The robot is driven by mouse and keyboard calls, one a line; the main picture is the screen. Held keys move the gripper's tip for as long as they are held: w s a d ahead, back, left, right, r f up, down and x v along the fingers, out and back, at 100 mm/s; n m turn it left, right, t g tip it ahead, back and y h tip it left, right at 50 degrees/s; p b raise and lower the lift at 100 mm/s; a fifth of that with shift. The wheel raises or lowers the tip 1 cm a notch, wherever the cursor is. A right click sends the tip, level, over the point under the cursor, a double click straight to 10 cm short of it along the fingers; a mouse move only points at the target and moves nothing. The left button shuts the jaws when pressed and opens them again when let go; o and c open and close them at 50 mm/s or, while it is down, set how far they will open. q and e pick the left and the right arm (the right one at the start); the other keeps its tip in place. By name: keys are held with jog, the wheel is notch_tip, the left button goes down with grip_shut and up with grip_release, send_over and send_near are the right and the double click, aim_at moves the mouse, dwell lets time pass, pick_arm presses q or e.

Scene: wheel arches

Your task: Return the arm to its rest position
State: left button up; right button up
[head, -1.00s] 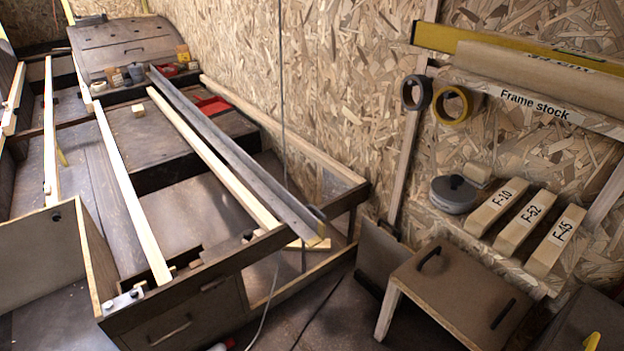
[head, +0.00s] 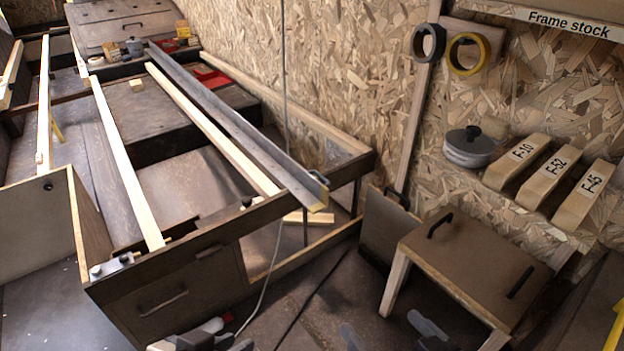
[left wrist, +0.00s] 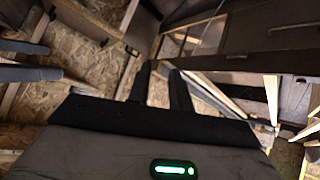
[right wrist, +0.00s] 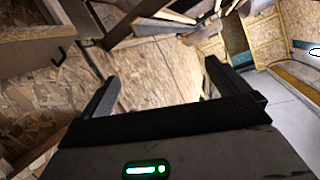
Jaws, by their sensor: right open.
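My left gripper (head: 212,338) shows at the bottom edge of the head view, in front of the workbench. In the left wrist view its two dark fingers (left wrist: 162,78) stand a narrow gap apart with nothing seen between them. My right gripper (head: 390,333) shows at the bottom edge of the head view, in front of the small brown table. In the right wrist view its fingers (right wrist: 160,72) are wide apart and empty. Both grippers are cut off by the lower frame edge, and most of both arms is hidden.
A workbench frame (head: 225,240) with long timber strips and a grey metal rail (head: 235,120) fills the left. A small brown table (head: 470,265) stands at the right. Labelled blocks (head: 548,172) and tape rolls (head: 467,53) are on the chipboard wall. Dark floor shows between bench and table.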

pick_arm(q)
jog(key=w+d+f+n+t+h+b, duration=0.15)
jog(key=d+f+t+h+b, duration=0.3)
jog(key=b, duration=0.55)
pick_arm(e)
jog(key=a+f+t+y, duration=0.1)
jog(key=a+f+y, duration=0.2)
jog(key=f, duration=0.2)
pick_arm(q)
jog(key=a+r+g+y+p, duration=0.1)
jog(key=r+p, duration=0.5)
jog(key=p, duration=0.8)
jog(key=s+a+r+m+g+y+p, duration=0.1)
jog(key=a+r+y+p, duration=0.3)
jog(key=p, duration=1.1)
notch_tip(320, 180, up, 3)
jog(key=shift+s+a+f, duration=0.1)
jog(key=shift+s+a, duration=0.15)
jog(key=shift+a, duration=0.1)
pick_arm(e)
jog(key=s+d+r+g+h, duration=0.2)
jog(key=d+r+h, duration=0.3)
jog(key=r, duration=0.6)
jog(key=shift+d+r+n+g+h, duration=0.15)
jog(key=shift+d+n+g+h, duration=0.25)
jog(key=shift+d, duration=0.5)
